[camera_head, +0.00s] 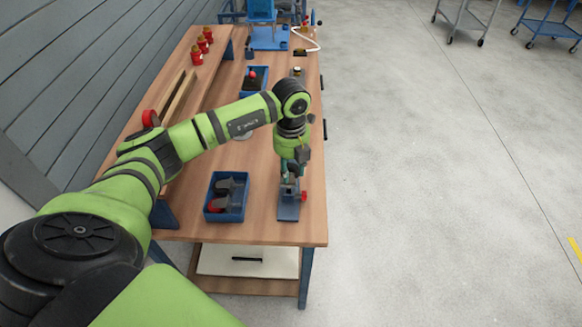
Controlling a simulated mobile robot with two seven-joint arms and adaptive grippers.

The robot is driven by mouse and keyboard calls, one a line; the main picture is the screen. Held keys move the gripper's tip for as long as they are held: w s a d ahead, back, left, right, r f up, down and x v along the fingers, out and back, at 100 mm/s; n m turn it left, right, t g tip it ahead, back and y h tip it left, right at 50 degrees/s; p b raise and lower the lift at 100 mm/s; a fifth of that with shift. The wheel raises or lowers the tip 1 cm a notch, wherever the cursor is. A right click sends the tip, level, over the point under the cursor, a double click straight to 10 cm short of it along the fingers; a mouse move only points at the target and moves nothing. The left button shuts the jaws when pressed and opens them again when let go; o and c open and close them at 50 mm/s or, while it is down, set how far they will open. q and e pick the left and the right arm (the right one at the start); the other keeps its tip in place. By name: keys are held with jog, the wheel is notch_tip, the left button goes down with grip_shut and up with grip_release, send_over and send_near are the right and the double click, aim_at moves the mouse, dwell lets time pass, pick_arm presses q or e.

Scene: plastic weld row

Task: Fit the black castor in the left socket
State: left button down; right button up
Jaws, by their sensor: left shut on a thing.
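My left gripper (290,178) points down over the grey-blue fixture (289,212) near the front right of the bench. It is shut on what seems to be the black castor, which is small and mostly hidden by the fingers. I cannot tell whether the castor touches the fixture. The fixture has a red knob (304,196) on its right side. Its sockets are hidden or too small to tell apart. My right gripper is not in view.
A blue bin (209,215) with dark parts and a red one stands left of the fixture on the wooden bench (265,233). Another blue bin (244,90), red containers (197,55) and a blue stand (268,38) are farther back. Open floor lies to the right.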

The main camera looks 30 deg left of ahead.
aim_at(291, 179)
pick_arm(q)
jog(key=shift+f, duration=0.15)
dwell(0.4)
jog(key=shift+f+b, duration=0.85)
jog(key=shift+f, duration=0.2)
jog(key=shift+f+b, duration=0.55)
jog(key=shift+b, duration=0.05)
jog(key=shift+f+b, duration=0.5)
dwell(1.0)
jog(key=shift+c, duration=1.6)
grip_release()
